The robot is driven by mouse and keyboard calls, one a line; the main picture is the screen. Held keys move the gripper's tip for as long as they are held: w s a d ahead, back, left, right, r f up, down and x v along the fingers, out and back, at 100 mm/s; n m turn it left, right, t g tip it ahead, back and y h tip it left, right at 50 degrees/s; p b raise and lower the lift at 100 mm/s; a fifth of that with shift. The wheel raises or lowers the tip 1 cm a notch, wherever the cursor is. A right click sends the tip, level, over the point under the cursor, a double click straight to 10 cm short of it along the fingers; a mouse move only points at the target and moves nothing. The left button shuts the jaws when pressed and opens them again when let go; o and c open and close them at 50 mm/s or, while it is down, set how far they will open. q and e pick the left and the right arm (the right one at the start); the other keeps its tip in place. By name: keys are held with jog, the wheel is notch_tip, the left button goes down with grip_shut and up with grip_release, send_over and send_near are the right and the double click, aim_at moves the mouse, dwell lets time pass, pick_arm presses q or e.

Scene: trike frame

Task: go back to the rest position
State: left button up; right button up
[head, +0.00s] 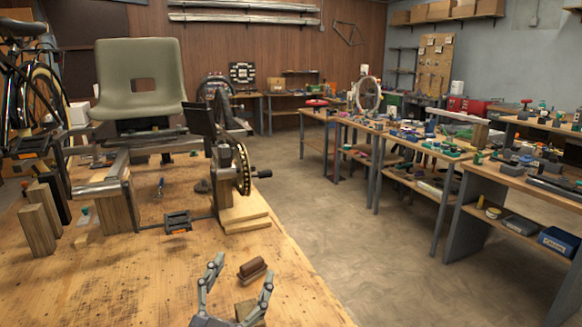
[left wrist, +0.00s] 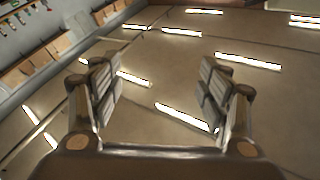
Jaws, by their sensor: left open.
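My left gripper (head: 242,273) stands at the bottom centre of the head view, over or near the front of the wooden bench, with its fingers pointing up and spread apart. In the left wrist view its two fingers (left wrist: 160,85) are wide open with nothing between them, and the ceiling lamps show behind. My right gripper is in neither view. The trike frame with its grey-green seat (head: 139,78) and chainring (head: 243,169) stands on the bench further back.
A small brown block (head: 252,268) shows behind the left fingers. Wooden blocks (head: 38,228) stand upright at the left of the bench (head: 130,275). Tables (head: 425,148) loaded with tools and parts line the right side. The floor (head: 320,225) between them is clear.

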pick_arm(q)
jog(key=s+a+f+n+g+y, duration=0.2)
jog(key=s+a+f+g, duration=0.1)
jog(key=f, duration=0.4)
jog(key=s+a+f+n+g+y, duration=0.1)
jog(key=s+a+f+g+y, duration=0.1)
jog(key=a+f, duration=0.3)
jog(key=s+a+f+n+g+y, duration=0.2)
jog(key=s+f+g, duration=0.1)
jog(key=f, duration=0.5)
jog(key=s+a+f+g, duration=0.1)
jog(key=s+f+g, duration=0.4)
jog(key=s, duration=0.4)
jog(key=s+a+f+g, duration=0.1)
jog(key=s+f+g, duration=0.2)
jog(key=s+f, duration=0.5)
jog(key=s+f+g+p, duration=0.1)
jog(key=s+f, duration=0.1)
jog(key=f, duration=1)
jog(key=s+f+g+p, duration=0.1)
jog(key=s+f, duration=0.2)
jog(key=f, duration=0.9)
jog(key=s+a+f+m+g, duration=0.1)
jog(key=s+a+f, duration=0.1)
jog(key=s+f, duration=1.2)
jog(key=shift+s+a+h+p, duration=0.2)
jog(key=shift+s+h+p, duration=0.1)
jog(key=shift+s, duration=0.7)
